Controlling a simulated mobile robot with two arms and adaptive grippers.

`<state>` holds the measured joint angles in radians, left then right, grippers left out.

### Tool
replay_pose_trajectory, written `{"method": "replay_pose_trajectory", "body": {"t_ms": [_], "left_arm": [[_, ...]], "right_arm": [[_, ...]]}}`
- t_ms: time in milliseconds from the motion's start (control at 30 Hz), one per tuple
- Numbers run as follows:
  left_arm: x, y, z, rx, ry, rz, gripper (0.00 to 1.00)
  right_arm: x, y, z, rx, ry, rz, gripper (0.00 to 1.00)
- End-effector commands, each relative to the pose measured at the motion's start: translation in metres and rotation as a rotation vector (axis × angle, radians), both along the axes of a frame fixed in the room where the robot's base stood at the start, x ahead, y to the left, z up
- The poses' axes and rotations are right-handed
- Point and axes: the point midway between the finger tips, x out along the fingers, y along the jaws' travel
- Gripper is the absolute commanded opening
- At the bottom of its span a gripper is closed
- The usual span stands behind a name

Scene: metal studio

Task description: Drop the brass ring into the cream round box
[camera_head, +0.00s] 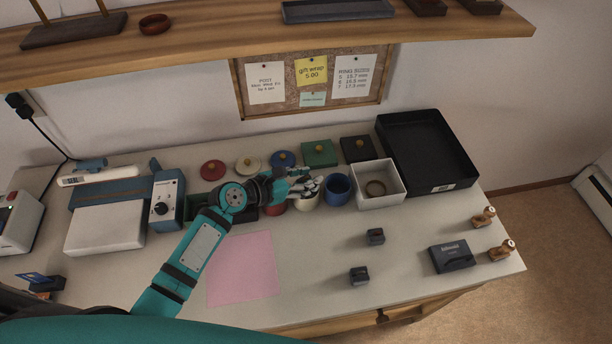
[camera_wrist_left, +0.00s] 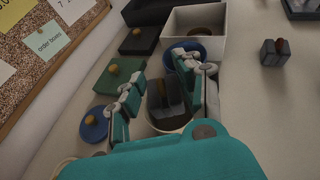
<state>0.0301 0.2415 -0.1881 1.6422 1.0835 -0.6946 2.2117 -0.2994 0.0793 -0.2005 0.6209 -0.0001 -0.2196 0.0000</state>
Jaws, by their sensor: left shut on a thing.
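The cream round box (camera_head: 306,204) stands in the row between the red and blue round boxes. My left gripper (camera_head: 304,184) is right over its mouth. In the left wrist view the gripper (camera_wrist_left: 166,85) has its fingers on either side of a dark grey slotted block (camera_wrist_left: 166,108), and a small brown-gold piece, probably the brass ring (camera_wrist_left: 161,88), shows in its slot. The fingers are shut on this block. The pale rim of the cream box shows below and around it; I cannot tell how far inside the block is. My right gripper is not in view.
The blue round box (camera_head: 337,189) is close right of the gripper. Beyond it stands a white square box (camera_head: 393,199) with a brown ring (camera_head: 375,188) inside. Lids, such as the cream lid (camera_head: 248,166), lie behind.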

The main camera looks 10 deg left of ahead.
Motion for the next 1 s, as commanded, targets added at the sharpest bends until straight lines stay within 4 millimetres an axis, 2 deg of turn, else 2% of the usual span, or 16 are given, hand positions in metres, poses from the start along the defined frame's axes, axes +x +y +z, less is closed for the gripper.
{"method": "replay_pose_trajectory", "body": {"t_ms": [333, 367, 533, 833, 1000], "left_arm": [[0.000, 0.000, 0.000, 0.000, 0.000, 0.001, 0.14], [0.000, 0.000, 0.000, 0.001, -0.001, 0.001, 0.38], [0.000, 0.000, 0.000, 0.001, -0.001, 0.001, 0.60], [-0.001, 0.001, 0.000, 0.001, -0.001, 0.001, 0.61], [-0.014, 0.013, 0.007, 0.002, -0.001, 0.002, 0.61]], "right_arm": [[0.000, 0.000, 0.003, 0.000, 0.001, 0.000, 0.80], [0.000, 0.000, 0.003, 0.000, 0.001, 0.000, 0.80], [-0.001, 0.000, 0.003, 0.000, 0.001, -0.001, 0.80], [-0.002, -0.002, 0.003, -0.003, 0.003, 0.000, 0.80], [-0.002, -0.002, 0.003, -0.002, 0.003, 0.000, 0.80]]}}
